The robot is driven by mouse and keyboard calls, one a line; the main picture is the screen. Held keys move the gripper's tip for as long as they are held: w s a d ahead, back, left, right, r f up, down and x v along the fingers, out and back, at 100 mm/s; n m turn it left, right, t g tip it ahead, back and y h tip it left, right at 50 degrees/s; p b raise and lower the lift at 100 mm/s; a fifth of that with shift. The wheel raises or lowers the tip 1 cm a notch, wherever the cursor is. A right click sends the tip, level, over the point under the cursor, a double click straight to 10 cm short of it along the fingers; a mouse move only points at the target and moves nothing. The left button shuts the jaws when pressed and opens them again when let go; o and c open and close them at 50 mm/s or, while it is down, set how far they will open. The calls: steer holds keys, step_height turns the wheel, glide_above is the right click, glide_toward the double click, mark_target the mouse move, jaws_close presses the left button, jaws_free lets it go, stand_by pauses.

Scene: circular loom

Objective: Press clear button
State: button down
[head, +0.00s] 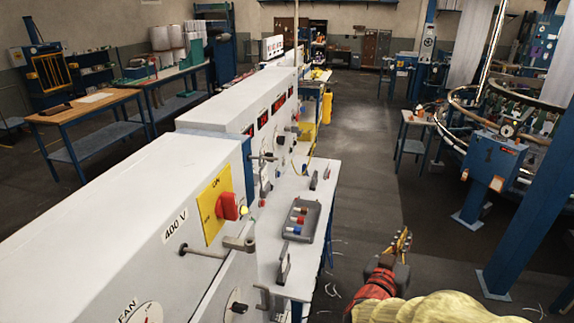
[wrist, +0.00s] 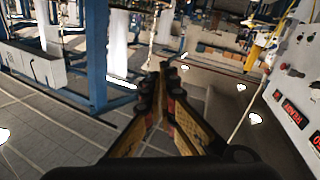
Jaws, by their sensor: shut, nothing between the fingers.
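My gripper (head: 402,240) is in the lower right of the head view, over the aisle floor, to the right of the cabinets and apart from them. In the wrist view my gripper (wrist: 161,70) has its fingers together with nothing between them. The control panel (wrist: 298,75) is at the right of the wrist view, with red displays (wrist: 289,107) and small knobs or buttons. The same row of cabinets shows red displays (head: 263,119) in the head view. I cannot tell which control is the clear button; no such label is readable.
A red switch on a yellow plate (head: 213,205) and crank handles stick out from the near cabinet. A side table with a grey tray (head: 304,221) stands along the cabinets. A blue post (head: 535,190) and the circular loom (head: 480,130) stand right. The aisle between is clear.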

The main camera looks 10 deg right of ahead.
steer(key=w+a+n+t+y+b, duration=0.2)
steer(key=w+a+y, duration=0.2)
steer(key=a+y, duration=0.45)
steer(key=s+a+n+g+y+b, duration=0.25)
steer(key=s+a+y, duration=0.2)
steer(key=a, duration=0.55)
steer(key=s+a+f+n+g+b, duration=0.1)
steer(key=s+f+g, duration=0.1)
steer(key=s, duration=0.8)
steer(key=s+f+n+g+b, duration=0.1)
steer(key=s+f+g, duration=0.2)
steer(key=s, duration=0.7)
steer(key=shift+s+a+f+g, duration=0.15)
steer(key=shift+s+a+g, duration=0.25)
steer(key=shift+g, duration=0.35)
steer(key=shift+d, duration=0.1)
